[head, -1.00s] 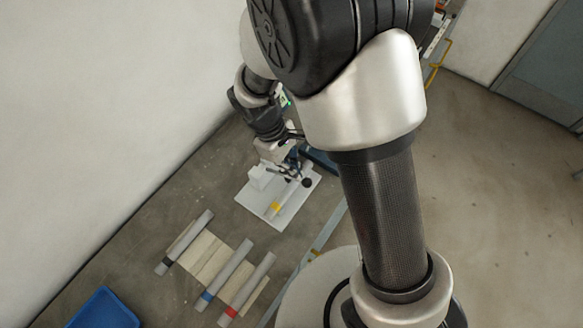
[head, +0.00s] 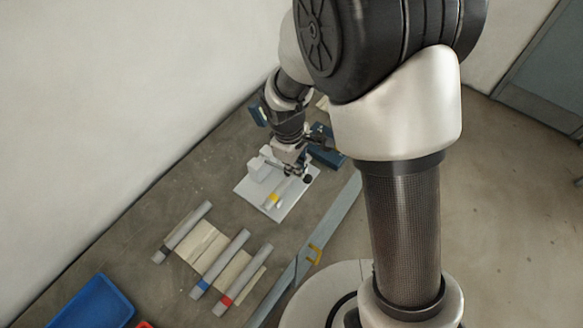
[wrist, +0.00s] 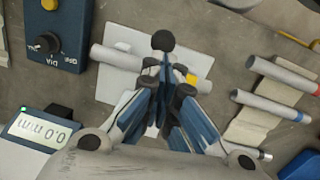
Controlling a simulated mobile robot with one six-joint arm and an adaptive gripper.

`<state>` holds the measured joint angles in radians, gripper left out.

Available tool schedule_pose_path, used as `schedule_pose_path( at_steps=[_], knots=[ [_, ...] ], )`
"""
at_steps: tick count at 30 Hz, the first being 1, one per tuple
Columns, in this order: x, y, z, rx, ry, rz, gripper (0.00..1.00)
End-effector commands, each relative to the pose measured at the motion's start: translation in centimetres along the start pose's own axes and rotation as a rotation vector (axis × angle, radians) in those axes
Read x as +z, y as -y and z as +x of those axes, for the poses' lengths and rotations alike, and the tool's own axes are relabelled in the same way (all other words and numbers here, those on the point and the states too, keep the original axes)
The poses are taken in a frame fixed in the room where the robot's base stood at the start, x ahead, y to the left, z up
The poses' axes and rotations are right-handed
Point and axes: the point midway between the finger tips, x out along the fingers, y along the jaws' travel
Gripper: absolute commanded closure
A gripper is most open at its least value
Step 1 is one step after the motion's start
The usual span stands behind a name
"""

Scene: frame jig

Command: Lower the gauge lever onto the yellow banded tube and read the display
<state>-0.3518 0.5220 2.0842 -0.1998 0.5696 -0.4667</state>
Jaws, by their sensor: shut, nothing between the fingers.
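The grey yellow-banded tube (head: 272,198) lies on the gauge's white base plate (head: 247,188); its yellow band also shows in the wrist view (wrist: 192,79). My gripper (wrist: 166,88) is shut and empty, above the plate and close to the lever. My fingers hide part of the lever, so I cannot tell whether it touches the tube. The display (wrist: 40,130) appears upside down and reads 0.0 mm.
A blue box with a black dial (wrist: 48,42) stands near the plate. Grey tubes with dark, blue (head: 203,285) and red bands rest on a pale slatted rack (head: 205,247). A blue tray (head: 95,303) is at lower left. Bare table lies between plate and rack.

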Motion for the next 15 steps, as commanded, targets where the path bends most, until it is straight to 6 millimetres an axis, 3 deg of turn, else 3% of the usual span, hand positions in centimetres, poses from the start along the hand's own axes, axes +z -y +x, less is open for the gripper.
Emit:
schedule_pose_path(
  at_steps=[7, 15],
  knots=[
    [1.0, 0.0, 2.9, 0.015, -0.171, 0.018, 1.00],
    [1.5, 0.3, 4.8, 0.013, -0.164, 0.012, 1.00]
  ],
)
